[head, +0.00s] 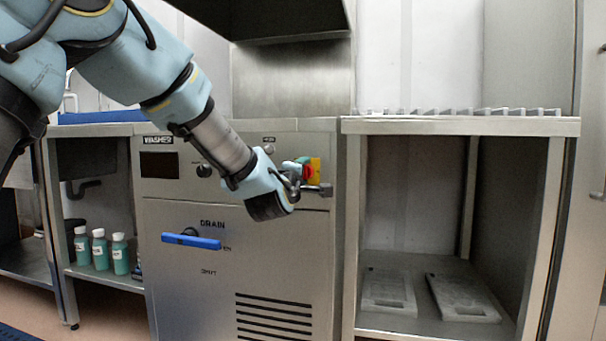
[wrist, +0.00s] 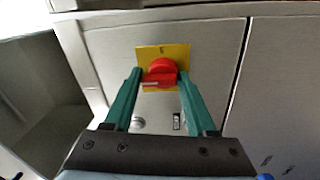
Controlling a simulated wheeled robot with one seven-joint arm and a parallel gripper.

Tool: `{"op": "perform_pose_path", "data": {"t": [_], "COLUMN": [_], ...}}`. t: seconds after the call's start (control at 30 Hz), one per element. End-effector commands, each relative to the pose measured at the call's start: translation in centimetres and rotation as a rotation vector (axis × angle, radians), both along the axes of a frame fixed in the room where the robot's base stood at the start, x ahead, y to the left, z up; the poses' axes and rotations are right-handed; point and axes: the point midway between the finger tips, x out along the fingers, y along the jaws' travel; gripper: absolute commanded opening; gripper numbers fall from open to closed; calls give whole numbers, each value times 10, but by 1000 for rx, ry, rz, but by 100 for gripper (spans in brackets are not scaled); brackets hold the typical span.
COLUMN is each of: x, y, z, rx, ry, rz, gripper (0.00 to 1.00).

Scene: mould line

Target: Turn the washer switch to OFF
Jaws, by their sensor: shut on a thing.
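The washer (head: 240,215) is a grey steel cabinet with a "WASHER" label and a dark display. Its switch is a red knob (wrist: 161,72) on a yellow plate (wrist: 180,52). In the head view the yellow plate (head: 315,168) shows at the panel's right, and the red knob (head: 307,171) is mostly hidden by my gripper. My gripper (wrist: 160,78) has its two green fingers on either side of the red knob and is shut on it. A pale line on the knob's grip points left in the wrist view. Position lettering is too small to read.
A blue drain handle (head: 191,240) lies horizontal below the panel. A steel table (head: 460,126) stands right of the washer, with a rack on top and two pale moulds below. Several green bottles (head: 100,250) stand on the low left shelf. A hood overhangs the washer.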

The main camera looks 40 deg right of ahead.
Motion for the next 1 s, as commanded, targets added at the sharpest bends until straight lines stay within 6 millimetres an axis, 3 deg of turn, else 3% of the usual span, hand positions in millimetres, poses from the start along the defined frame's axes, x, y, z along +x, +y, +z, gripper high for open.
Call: {"op": "perform_pose_path", "data": {"t": [0.03, 0.17, 0.2, 0.37, 1.0], "x": [6, 6, 6, 5, 0], "y": [4, 4, 4, 4, 2], "z": [-13, -13, -13, -11, -4], "rx": [21, 21, 21, 18, 8], "ry": [16, 16, 16, 12, 3], "rz": [12, 12, 12, 10, 2], "gripper": [1, 1, 58, 76, 76]}}
